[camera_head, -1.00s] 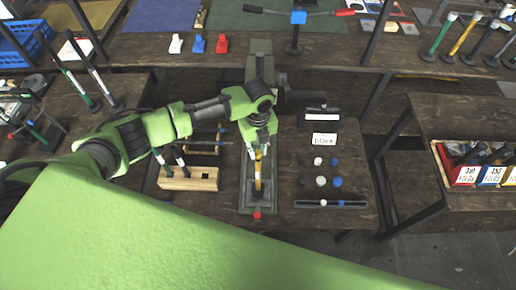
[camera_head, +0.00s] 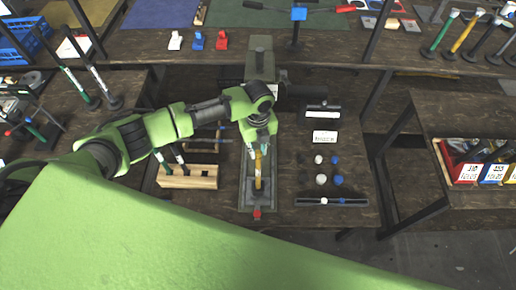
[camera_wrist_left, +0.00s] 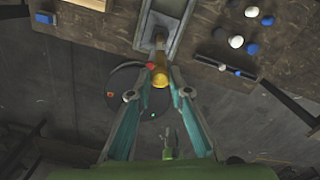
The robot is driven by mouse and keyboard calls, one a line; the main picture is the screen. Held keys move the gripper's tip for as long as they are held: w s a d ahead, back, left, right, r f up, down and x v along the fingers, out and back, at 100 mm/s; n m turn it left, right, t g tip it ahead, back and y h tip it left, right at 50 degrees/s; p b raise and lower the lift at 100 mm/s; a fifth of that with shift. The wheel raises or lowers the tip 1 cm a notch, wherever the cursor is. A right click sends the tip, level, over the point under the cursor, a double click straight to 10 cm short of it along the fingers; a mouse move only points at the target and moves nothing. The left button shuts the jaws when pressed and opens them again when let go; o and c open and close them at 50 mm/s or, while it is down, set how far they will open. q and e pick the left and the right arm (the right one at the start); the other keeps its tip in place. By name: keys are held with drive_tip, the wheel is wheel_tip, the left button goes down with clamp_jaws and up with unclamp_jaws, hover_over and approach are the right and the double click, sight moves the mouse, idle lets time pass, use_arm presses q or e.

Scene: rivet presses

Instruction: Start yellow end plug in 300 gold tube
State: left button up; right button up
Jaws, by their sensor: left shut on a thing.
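My left gripper (camera_wrist_left: 164,74) is shut on a small yellow piece (camera_wrist_left: 160,79) with a rounded end. In the head view the gripper hangs above the long grey rivet press (camera_head: 259,60). A narrow yellow-gold shape (camera_head: 258,172) stands out below the gripper, over the press's channel. I cannot tell where the plug ends and the gold tube begins, nor whether they touch. The fingers hide part of it. My right gripper is not in view.
White and blue plugs (camera_head: 320,180) lie on the table right of the press, by a white label (camera_head: 325,137). A wooden block (camera_head: 188,177) holding tools stands left. A dark bar (camera_head: 332,201) lies near the front edge. Bins (camera_head: 466,173) stand far right.

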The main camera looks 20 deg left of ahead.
sight(258, 153)
use_arm(q)
drive_tip(key=shift+f, duration=0.25)
drive_tip(key=o, duration=0.8)
drive_tip(key=shift+r, duration=0.15)
wheel_tip(258, 153, up, 12)
drive_tip(key=shift+f, duration=0.1)
